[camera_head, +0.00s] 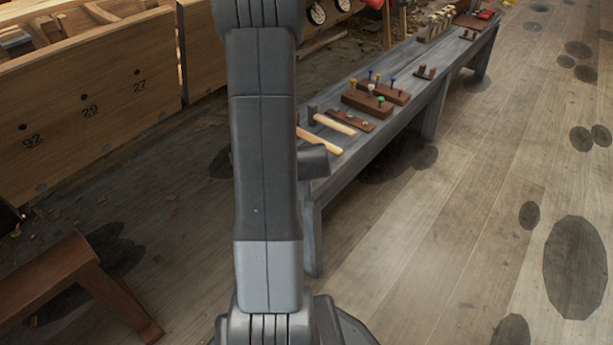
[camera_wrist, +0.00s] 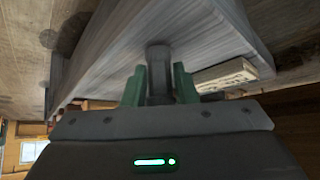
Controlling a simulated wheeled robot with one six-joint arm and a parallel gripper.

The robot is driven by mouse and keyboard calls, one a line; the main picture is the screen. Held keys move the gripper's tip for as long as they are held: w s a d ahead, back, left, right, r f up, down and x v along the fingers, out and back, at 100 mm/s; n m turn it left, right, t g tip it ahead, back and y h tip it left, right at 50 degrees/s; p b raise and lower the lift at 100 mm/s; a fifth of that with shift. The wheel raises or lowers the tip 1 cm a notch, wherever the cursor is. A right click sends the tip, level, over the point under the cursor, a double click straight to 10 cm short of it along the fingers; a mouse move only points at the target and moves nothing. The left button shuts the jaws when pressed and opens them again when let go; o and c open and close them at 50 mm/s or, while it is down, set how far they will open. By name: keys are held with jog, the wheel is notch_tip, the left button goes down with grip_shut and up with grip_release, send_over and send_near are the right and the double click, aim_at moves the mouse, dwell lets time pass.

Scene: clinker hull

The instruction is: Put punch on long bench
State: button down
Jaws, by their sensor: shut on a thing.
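The long bench (camera_head: 372,148) is a grey plank bench running from the middle of the head view to the upper right. Its grey boards (camera_wrist: 215,35) also fill the upper part of the wrist view. My gripper (camera_wrist: 159,85) has green fingers shut on a dark grey, round-headed piece, which I take as the punch (camera_wrist: 158,58). The punch shows against the bench boards; whether it touches them I cannot tell.
On the bench lie light wooden handles (camera_head: 335,124), a brown rack with coloured pegs (camera_head: 367,103) and several tools farther back. A pale wooden piece (camera_wrist: 224,75) is close right of my fingers. A brown stool (camera_head: 75,270) stands lower left. Floor at right is open.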

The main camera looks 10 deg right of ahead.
jog(key=shift+f, duration=0.15)
jog(key=c, duration=1.6)
grip_release()
jog(key=shift+f, duration=0.25)
jog(key=o, duration=0.5)
jog(key=shift+r, duration=0.1)
jog(key=shift+c, duration=0.2)
jog(key=shift+r, duration=0.25)
jog(key=p+v, duration=0.4)
jog(key=v, duration=0.8)
jog(key=shift+f, duration=0.15)
